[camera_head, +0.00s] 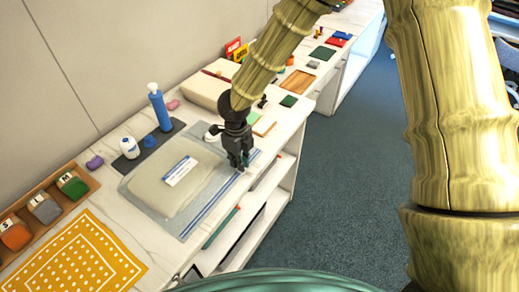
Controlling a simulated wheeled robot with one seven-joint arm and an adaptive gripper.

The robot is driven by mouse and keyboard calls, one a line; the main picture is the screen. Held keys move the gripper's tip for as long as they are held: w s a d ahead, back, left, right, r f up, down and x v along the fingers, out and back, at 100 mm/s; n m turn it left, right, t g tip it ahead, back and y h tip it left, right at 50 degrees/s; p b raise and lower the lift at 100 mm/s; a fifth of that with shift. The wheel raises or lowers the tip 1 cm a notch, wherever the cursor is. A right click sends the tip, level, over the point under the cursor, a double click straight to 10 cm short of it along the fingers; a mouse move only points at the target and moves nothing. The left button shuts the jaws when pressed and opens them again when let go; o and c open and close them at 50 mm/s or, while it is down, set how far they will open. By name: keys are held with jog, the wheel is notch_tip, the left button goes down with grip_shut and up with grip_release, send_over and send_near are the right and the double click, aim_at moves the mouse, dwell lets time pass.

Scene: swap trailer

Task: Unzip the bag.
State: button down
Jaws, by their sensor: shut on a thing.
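The bag (150,196) is a flat, see-through zip bag lying on the white counter, with a pale filled middle and a white label with blue print (180,171). A blue-striped band (208,208) runs along its right edge, towards the counter's front. My gripper (241,167) points down at the far end of this band. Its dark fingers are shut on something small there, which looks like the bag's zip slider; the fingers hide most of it.
A blue bottle (160,110), a white bottle (130,148) and a dark mat (172,133) stand behind the bag. An orange dotted cloth (78,255) and a wooden tray (82,176) lie to the left. Shelves (245,232) open below the counter edge; blue carpet (345,190) is clear.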

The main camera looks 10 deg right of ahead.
jog(key=s+a, duration=0.5)
jog(key=a, duration=0.1)
jog(key=s+a, duration=0.5)
jog(key=a, duration=0.1)
jog(key=s+a+b, duration=0.1)
jog(key=s+a, duration=0.4)
jog(key=shift+s+a, duration=0.4)
jog(key=c, duration=1.5)
grip_release()
notch_tip(320, 180, up, 12)
jog(key=shift+r, duration=0.1)
